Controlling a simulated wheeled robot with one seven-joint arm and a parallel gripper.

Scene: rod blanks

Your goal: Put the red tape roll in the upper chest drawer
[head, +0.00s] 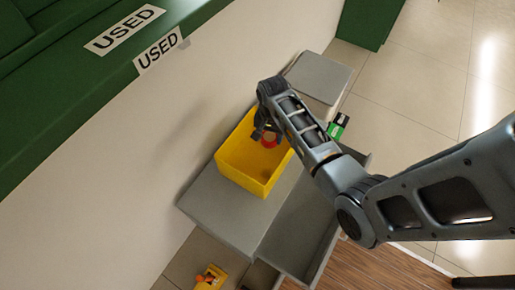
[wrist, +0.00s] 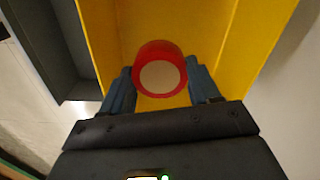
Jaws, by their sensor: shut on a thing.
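The red tape roll (wrist: 159,74) is between my gripper's two blue-grey fingers in the wrist view, its pale round face toward the camera. My gripper (head: 262,128) is shut on it, inside or just over the yellow bin (head: 241,180). In the head view the roll (head: 269,141) is partly hidden by the gripper. I cannot tell whether it touches the bin floor. The bin stands on the grey chest (head: 215,205). An open, empty-looking grey drawer (head: 300,222) sticks out from the chest to the right of the bin, partly under my arm.
A grey box-like surface (head: 318,77) is behind the bin. A green and white item (head: 338,126) lies beside my forearm. A yellow item with orange parts (head: 210,278) is at the bottom. A green shelf (head: 75,75) labelled USED is at upper left. Open floor is at right.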

